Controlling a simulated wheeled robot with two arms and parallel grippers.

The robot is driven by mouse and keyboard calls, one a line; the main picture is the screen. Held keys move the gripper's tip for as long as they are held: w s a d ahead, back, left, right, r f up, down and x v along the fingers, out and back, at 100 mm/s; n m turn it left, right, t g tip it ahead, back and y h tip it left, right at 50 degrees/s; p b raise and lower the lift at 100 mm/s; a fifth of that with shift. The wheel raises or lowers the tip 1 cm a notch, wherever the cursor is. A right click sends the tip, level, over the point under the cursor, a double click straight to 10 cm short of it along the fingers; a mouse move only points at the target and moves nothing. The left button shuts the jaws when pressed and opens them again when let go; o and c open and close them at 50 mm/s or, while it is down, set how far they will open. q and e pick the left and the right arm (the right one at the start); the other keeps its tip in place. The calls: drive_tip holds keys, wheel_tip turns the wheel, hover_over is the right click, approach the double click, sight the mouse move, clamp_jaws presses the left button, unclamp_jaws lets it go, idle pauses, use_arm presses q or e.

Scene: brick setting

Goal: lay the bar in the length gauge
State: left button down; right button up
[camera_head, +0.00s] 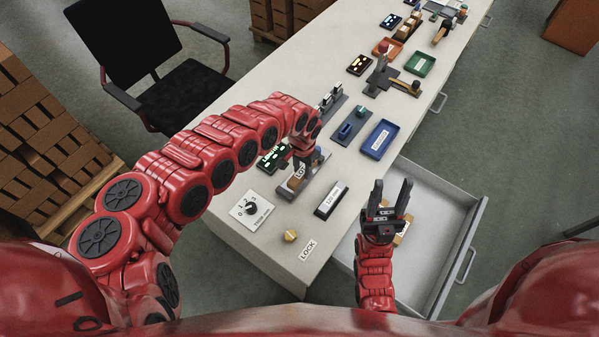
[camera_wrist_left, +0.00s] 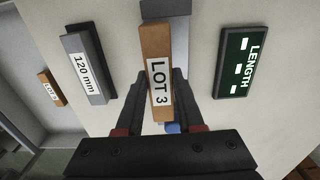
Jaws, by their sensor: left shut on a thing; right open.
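My left gripper (camera_head: 303,165) is shut on a brown bar (camera_wrist_left: 155,45) with a "LOT 3" label. In the left wrist view the gripper's fingers (camera_wrist_left: 161,92) sit on both sides of the bar. The bar is over the grey length gauge (camera_head: 318,188), part of which shows beside it in the left wrist view (camera_wrist_left: 181,35). I cannot tell whether the bar touches the gauge. The green LENGTH display (camera_wrist_left: 238,62) stands beside it and shows dashes. My right gripper (camera_head: 391,192) is open and empty over the drawer.
A dial plate (camera_head: 251,209), a brass knob (camera_head: 290,236) and a LOCK label (camera_head: 308,250) are near the front edge. The open drawer (camera_head: 440,200) holds another bar (camera_head: 403,232). A blue tray (camera_head: 380,138) stands further back.

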sight(299, 173)
use_arm(q)
drive_tip(key=shift+w+a+f, duration=0.1)
drive_tip(key=shift+w+a, duration=0.3)
drive_tip(key=shift+w, duration=0.15)
drive_tip(key=shift+f+p, duration=0.3)
drive_tip(key=shift+f, duration=1.5)
drive_tip(key=shift+f, duration=0.15)
drive_tip(key=c, duration=0.5)
unclamp_jaws()
